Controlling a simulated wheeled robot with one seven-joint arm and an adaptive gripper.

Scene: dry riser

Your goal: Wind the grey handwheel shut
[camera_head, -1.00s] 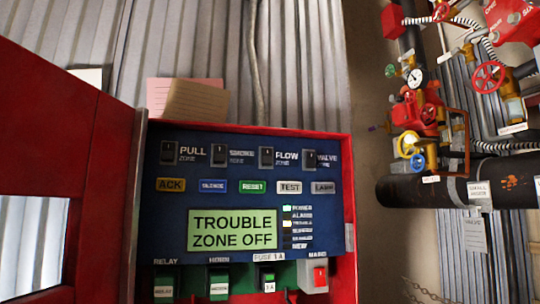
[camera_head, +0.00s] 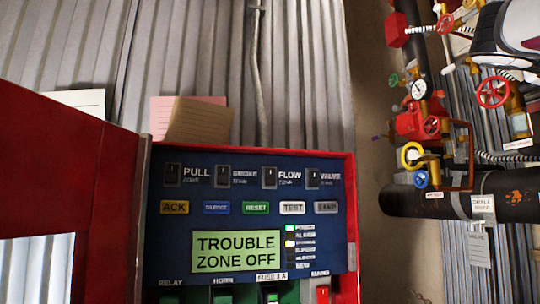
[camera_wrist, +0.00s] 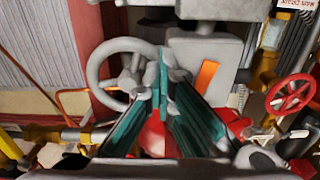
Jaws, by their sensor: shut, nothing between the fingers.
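The grey handwheel (camera_wrist: 93,73) shows in the wrist view, left of centre, as a round rim with a hub and spokes partly hidden. My gripper (camera_wrist: 162,70) has two teal-faced fingers that meet at their tips and hold nothing. The fingertips overlap the right side of the wheel's rim in the picture. I cannot tell whether they touch it. In the head view neither the grey wheel nor my fingers can be made out; part of my arm covers the top right corner.
A red handwheel (camera_wrist: 290,95) stands right of my gripper; one also shows in the head view (camera_head: 493,92). The open alarm panel (camera_head: 250,170) fills the lower middle.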

